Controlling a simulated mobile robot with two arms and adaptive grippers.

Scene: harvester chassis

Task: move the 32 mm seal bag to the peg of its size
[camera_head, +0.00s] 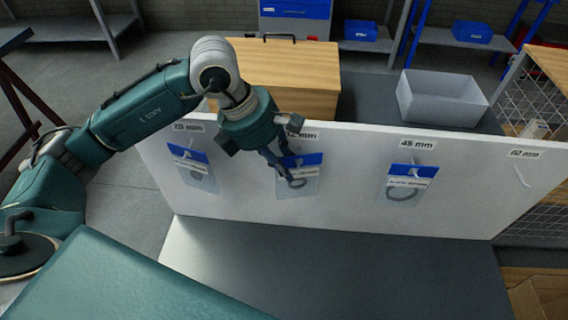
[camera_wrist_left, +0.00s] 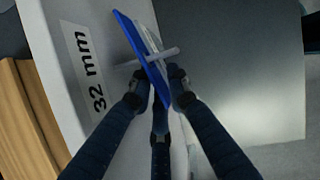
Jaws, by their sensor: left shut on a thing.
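The 32 mm seal bag (camera_head: 309,185), clear with a blue header and a dark ring, is at the peg under the 32 mm label, which my gripper partly hides in the head view. My left gripper (camera_head: 281,172) is in front of it, shut on the bag. My right gripper is not in view.
On the white board (camera_head: 345,205), a small bag (camera_head: 195,170) hangs at the left label and another (camera_head: 405,185) under 45 mm. The peg at the far right (camera_head: 521,176) is bare. A wooden box (camera_head: 285,70) and a grey bin (camera_head: 442,98) stand behind the board.

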